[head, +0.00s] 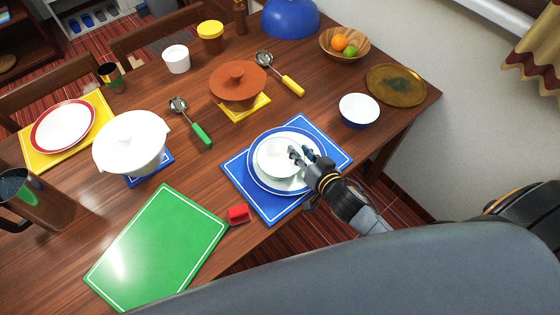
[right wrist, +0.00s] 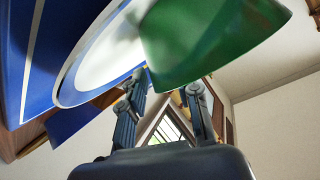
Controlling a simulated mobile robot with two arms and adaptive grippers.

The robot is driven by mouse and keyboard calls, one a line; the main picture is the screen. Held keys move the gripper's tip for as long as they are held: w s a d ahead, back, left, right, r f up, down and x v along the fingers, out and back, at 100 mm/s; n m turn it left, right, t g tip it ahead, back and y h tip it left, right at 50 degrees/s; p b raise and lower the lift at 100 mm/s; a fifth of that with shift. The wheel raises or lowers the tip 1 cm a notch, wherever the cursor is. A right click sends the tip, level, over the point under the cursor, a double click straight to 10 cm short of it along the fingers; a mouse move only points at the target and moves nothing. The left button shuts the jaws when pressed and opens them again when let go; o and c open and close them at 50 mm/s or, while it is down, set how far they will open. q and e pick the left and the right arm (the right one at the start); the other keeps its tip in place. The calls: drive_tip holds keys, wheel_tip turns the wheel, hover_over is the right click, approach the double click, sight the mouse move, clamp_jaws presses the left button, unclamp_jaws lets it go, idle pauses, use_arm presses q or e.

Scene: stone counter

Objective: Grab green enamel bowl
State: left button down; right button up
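The green enamel bowl (head: 278,157) shows its white inside in the head view and sits on a blue-rimmed white plate (head: 258,181). The plate lies on a blue placemat (head: 270,211). In the right wrist view the bowl's green outer wall (right wrist: 215,35) is close above my fingers. My right gripper (head: 300,155) is at the bowl's right rim, and its two fingers (right wrist: 165,92) stand apart, so it looks open. Whether a finger touches the rim cannot be told. My left gripper is not in view.
A lidded brown pot (head: 238,87) and two ladles lie behind.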

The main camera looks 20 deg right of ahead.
clamp_jaws()
drive_tip(key=shift+r, duration=0.1)
